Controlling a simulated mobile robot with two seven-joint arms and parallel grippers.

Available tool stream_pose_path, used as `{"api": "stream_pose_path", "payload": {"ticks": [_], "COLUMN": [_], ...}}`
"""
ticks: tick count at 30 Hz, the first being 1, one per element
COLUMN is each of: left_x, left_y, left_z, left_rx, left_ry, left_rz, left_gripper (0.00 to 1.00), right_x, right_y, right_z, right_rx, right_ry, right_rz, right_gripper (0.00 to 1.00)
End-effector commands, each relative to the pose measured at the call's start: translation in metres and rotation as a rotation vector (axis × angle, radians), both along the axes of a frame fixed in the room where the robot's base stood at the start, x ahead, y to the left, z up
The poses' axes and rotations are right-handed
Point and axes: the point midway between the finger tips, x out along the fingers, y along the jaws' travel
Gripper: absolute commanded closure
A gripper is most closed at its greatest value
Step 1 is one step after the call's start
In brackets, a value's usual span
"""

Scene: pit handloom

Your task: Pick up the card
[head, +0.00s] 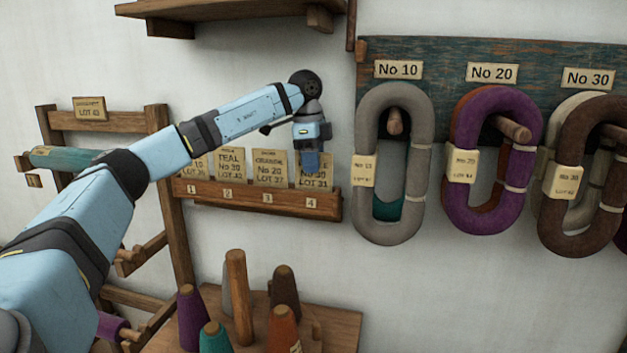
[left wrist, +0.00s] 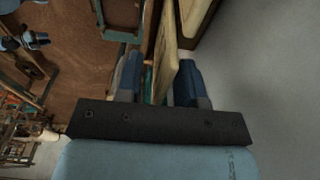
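Several tan cards stand in a wooden wall rack (head: 255,197) with slots numbered 1 to 4. The card at slot 4 (head: 316,181) reads No 30, LOT 31, and its top is partly hidden by my left gripper (head: 311,160). In the left wrist view, the gripper's two blue fingers (left wrist: 157,80) stand apart, one on each side of a thin card (left wrist: 169,62) seen nearly edge-on. The card is close to the right finger, with a gap towards the left one. My right gripper is not in view.
Thread skeins, such as a grey one (head: 366,205) and a purple one (head: 458,205), hang on a board right of the rack. Below is a wooden stand (head: 340,328) with cones and a peg (head: 238,290). A wooden frame (head: 160,120) stands left; a shelf (head: 220,10) is above.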

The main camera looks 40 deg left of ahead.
Motion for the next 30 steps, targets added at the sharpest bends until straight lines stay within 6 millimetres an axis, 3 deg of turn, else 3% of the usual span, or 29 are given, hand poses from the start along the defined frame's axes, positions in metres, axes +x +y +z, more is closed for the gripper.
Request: {"api": "stream_pose_path", "payload": {"ticks": [8, 13, 30], "left_x": [0.0000, 0.0000, 0.0000], "left_y": [0.0001, 0.0001, 0.0000], "left_z": [-0.0002, -0.0001, 0.0000], "left_rx": [0.000, 0.000, 0.000], "left_ry": [-0.001, -0.001, -0.001], "left_rz": [0.000, 0.000, 0.000], "left_gripper": [0.65, 1.00, 1.00], "right_x": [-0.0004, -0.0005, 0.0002], "right_y": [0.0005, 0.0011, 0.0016], "right_z": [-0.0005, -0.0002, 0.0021], "right_rx": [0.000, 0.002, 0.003], "right_ry": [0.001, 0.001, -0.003], "right_rz": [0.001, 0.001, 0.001], "right_gripper": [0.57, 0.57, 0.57]}}
